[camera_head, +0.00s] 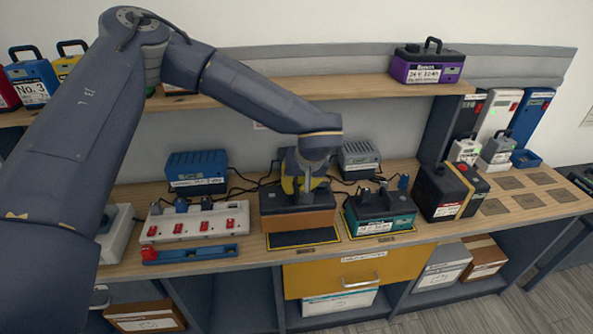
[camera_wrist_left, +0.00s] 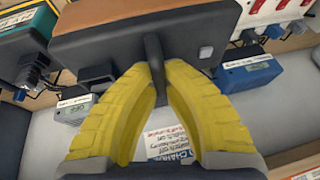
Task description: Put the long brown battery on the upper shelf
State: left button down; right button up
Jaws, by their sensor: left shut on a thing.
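The long brown battery (camera_head: 300,220) has a dark top and is at the middle of the bench, behind a black mat with a yellow edge. I cannot tell whether it rests on the bench or is just above it. My left gripper (camera_head: 304,184), with yellow fingers, is above it and shut on its black handle. In the left wrist view the fingers (camera_wrist_left: 160,75) close around the handle, with the brown battery (camera_wrist_left: 110,35) beyond. The upper shelf (camera_head: 350,90) runs along the wall behind, with a bare middle stretch. My right gripper is not in view.
A purple battery (camera_head: 428,68) stands at the shelf's right. A green battery (camera_head: 378,212) is close right of the brown one; a white power strip (camera_head: 195,224) is to its left. Grey and blue chargers (camera_head: 196,172) with cables stand behind. A black battery (camera_head: 447,190) is farther right.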

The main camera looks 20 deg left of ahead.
aim_at(305, 206)
pick_arm(q)
jog(key=shift+f, duration=4.75)
jog(key=c, duration=1.6)
grip_release()
jog(key=shift+o, duration=0.2)
jog(key=v, duration=1.1)
jog(key=shift+o, duration=1.1)
jog(key=shift+s+d+r, duration=0.2)
jog(key=shift+r, duration=0.2)
